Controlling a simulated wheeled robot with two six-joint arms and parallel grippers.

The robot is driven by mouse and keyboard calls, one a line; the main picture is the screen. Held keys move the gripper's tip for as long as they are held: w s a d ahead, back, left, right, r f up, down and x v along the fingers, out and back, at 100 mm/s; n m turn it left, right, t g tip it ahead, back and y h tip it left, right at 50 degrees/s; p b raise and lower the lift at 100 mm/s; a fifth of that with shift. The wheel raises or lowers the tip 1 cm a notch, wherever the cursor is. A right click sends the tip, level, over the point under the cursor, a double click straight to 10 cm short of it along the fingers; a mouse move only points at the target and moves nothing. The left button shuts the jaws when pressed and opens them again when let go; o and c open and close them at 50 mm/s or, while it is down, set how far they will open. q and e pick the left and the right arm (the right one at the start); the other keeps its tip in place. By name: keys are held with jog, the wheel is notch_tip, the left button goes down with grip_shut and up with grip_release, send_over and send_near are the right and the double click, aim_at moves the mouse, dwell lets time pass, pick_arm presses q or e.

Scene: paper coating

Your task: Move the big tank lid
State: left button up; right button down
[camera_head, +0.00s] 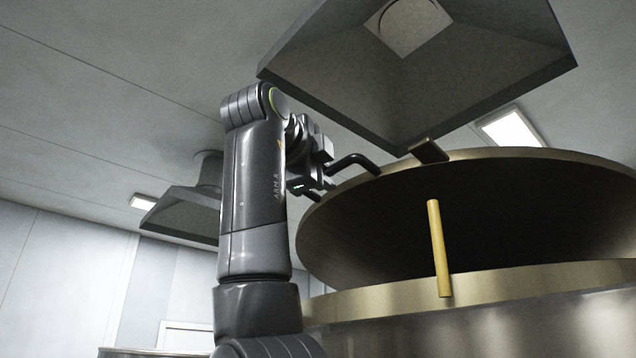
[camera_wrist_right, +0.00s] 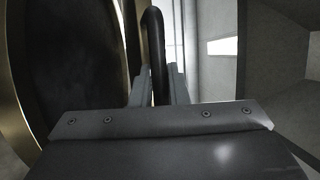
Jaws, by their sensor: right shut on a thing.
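The big tank lid (camera_head: 330,230) is a large round brass-coloured disc, tilted up and standing open above the metal tank (camera_head: 400,325) in the head view. A dark bent handle (camera_head: 352,161) sticks out from its upper left edge. My right gripper (camera_head: 318,190) is at this handle, shut on it. In the right wrist view the handle (camera_wrist_right: 155,55) runs between the two fingers (camera_wrist_right: 155,88), and the lid's rim (camera_wrist_right: 28,75) shows at the left. My left gripper is not in view.
A yellow rod (camera_head: 438,248) stands upright at the tank's front rim. A large grey extractor hood (camera_head: 470,75) hangs close above the lid. A smaller hood (camera_head: 185,215) hangs farther back at the left. Ceiling lamps (camera_head: 512,129) shine above.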

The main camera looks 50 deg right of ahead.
jog(key=c, duration=1.4)
grip_release()
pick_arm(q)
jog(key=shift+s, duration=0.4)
